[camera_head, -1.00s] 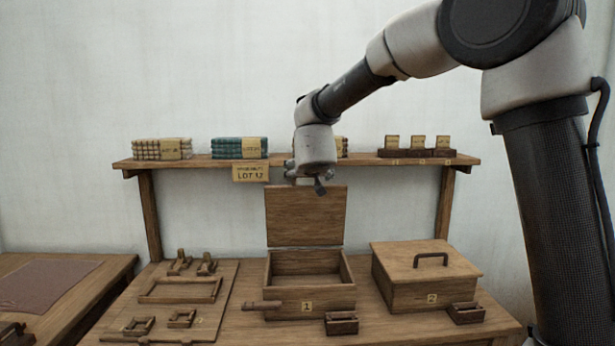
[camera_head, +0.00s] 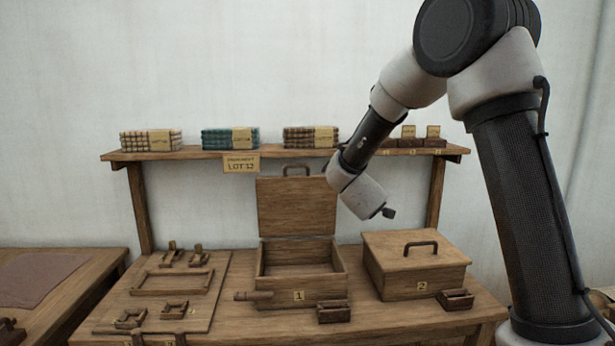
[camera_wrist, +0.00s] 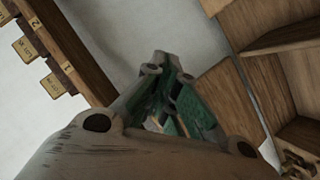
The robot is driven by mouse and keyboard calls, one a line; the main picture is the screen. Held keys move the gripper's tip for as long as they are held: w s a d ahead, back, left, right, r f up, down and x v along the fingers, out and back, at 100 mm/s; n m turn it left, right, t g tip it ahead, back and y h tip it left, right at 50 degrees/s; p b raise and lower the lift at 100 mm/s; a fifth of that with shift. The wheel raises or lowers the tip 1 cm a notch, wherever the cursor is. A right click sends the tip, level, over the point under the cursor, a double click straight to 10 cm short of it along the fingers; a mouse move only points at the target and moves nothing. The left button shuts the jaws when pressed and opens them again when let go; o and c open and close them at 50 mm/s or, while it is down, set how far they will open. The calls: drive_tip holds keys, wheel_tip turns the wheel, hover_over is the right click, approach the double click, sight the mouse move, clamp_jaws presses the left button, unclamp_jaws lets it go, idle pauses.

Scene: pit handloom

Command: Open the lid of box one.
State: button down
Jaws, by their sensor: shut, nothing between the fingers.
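Box one (camera_head: 320,283) is a wooden box marked with a "1" tag, standing on the table with its inside showing empty. Its lid (camera_head: 297,207) stands upright at the back edge, with a handle on its top side. My gripper (camera_head: 389,213) is in the air to the right of the lid, above box two, apart from both. In the wrist view my gripper (camera_wrist: 172,62) has its fingers together with nothing between them. A wooden panel and box edges show at the right of the wrist view, but I cannot tell which box they belong to.
Box two (camera_head: 390,283) is closed beside box one. Small wooden trays (camera_head: 333,311) sit in front. A board with wooden frames (camera_head: 172,282) lies at left. A shelf (camera_head: 200,153) with cloth stacks (camera_head: 230,139) runs behind.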

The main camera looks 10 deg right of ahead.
drive_tip(key=d+n+t, duration=0.1)
drive_tip(key=d+n, duration=0.2)
drive_tip(key=n+t+y, duration=0.2)
drive_tip(key=n+y, duration=1.3)
drive_tip(key=n, duration=0.2)
approach(308, 176)
drive_tip(key=s+a, duration=0.2)
drive_tip(key=s, duration=0.6)
drive_tip(key=shift+t, duration=0.3)
drive_tip(key=x, duration=0.4)
drive_tip(key=d+x, duration=0.1)
drive_tip(key=x, duration=0.2)
drive_tip(key=w+d+x, duration=0.1)
drive_tip(key=x, duration=0.3)
drive_tip(key=shift+w+a+r, duration=0.2)
drive_tip(key=shift+w, duration=0.2)
drive_tip(key=shift+w+d+r, duration=0.1)
drive_tip(key=shift+w, duration=0.5)
